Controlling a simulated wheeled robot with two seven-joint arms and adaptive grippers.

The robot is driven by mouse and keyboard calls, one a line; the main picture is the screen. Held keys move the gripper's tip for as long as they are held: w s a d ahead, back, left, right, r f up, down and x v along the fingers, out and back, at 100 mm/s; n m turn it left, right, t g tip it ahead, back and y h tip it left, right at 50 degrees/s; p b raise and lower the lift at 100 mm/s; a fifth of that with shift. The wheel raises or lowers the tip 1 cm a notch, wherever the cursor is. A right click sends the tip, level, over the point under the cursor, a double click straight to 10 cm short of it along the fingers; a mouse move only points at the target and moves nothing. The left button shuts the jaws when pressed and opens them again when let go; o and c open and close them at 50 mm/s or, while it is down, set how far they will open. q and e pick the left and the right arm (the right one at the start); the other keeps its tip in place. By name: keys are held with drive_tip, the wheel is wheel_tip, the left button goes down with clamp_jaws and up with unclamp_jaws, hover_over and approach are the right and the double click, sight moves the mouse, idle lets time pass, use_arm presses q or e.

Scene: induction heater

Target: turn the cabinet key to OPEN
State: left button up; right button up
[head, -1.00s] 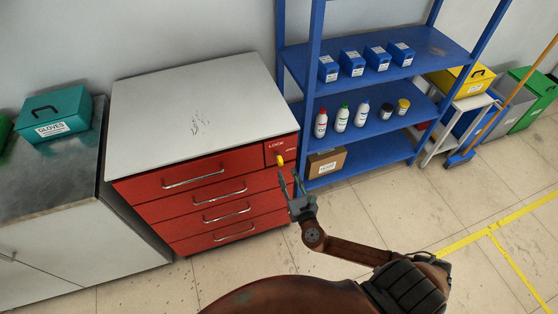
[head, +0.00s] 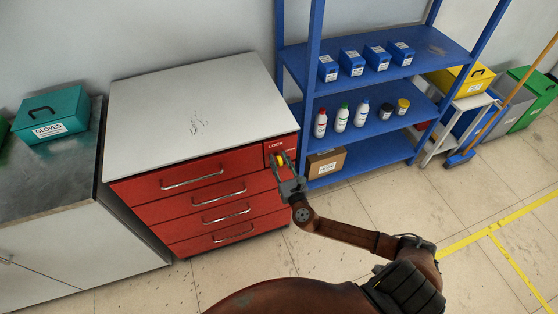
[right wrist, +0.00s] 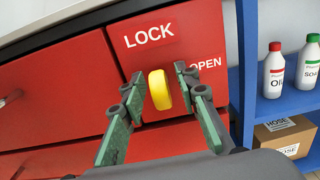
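The red cabinet (head: 150,189) with a pale top stands at the left centre of the head view. Its yellow key (head: 280,160) sits on a red panel at the cabinet's upper right. In the right wrist view the key (right wrist: 160,89) is upright, below the word LOCK (right wrist: 149,35) and left of the word OPEN (right wrist: 206,64). My right gripper (head: 287,167) is open at the key. In the right wrist view its fingers (right wrist: 160,100) stand on either side of the key, with gaps visible on both sides. My left gripper is not in view.
A blue shelf (head: 385,77) with boxes and bottles stands close right of the cabinet. A cardboard box (head: 326,163) is on its lowest shelf. A grey-topped counter (head: 40,170) adjoins the cabinet's left side. The floor in front is clear.

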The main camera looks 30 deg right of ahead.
clamp_jaws()
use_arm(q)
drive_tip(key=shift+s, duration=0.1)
